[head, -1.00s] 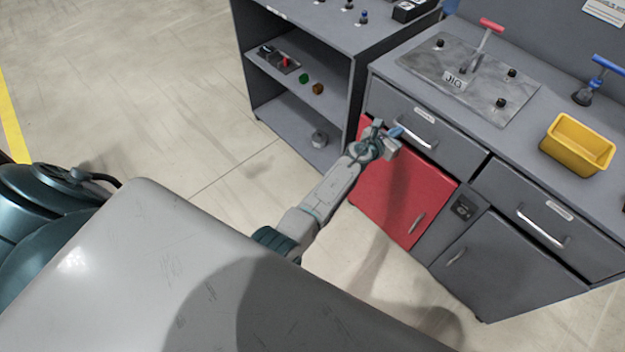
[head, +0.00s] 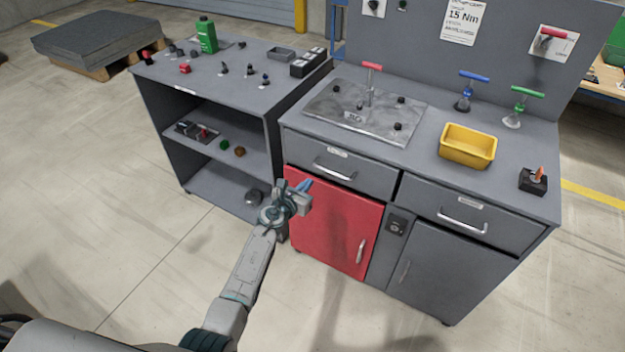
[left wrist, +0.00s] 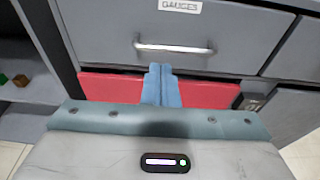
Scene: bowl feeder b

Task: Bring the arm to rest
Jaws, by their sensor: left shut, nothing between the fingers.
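My left arm reaches up from the bottom of the head view. Its gripper (head: 304,186) is in front of the workbench, by the top of the red cabinet door (head: 332,222) and below the left drawer (head: 340,169). In the left wrist view the two blue fingers (left wrist: 161,85) lie together, shut, with nothing between them. Beyond them are the drawer handle (left wrist: 175,47) and a label reading "GAUGES". Whether the fingers touch the front cannot be told. My right gripper is in neither view.
The bench top holds a metal jig plate (head: 366,111), a yellow bin (head: 468,146) and T-handled tools. An open shelf unit (head: 222,132) with small parts stands to the left. The drawers and red door look closed.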

